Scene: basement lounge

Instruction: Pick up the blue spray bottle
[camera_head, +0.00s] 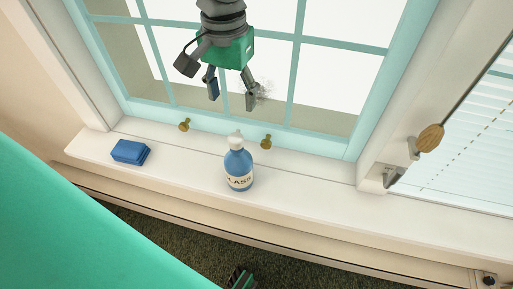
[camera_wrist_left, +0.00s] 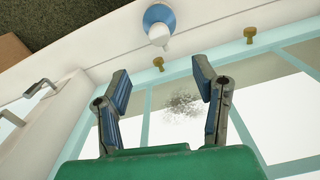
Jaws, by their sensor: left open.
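The blue spray bottle (camera_head: 239,165) stands upright on the white window sill, with a white top and a label on its front.
A blue block (camera_head: 130,151) lies on the sill (camera_head: 310,197) left of the bottle. Two brass knobs (camera_head: 184,125) (camera_head: 265,142) stick up along the window frame's bottom, one close to the bottle. A wooden-knobbed handle (camera_head: 430,138) is at the right. A dark smudge (camera_head: 264,91) marks the pane.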

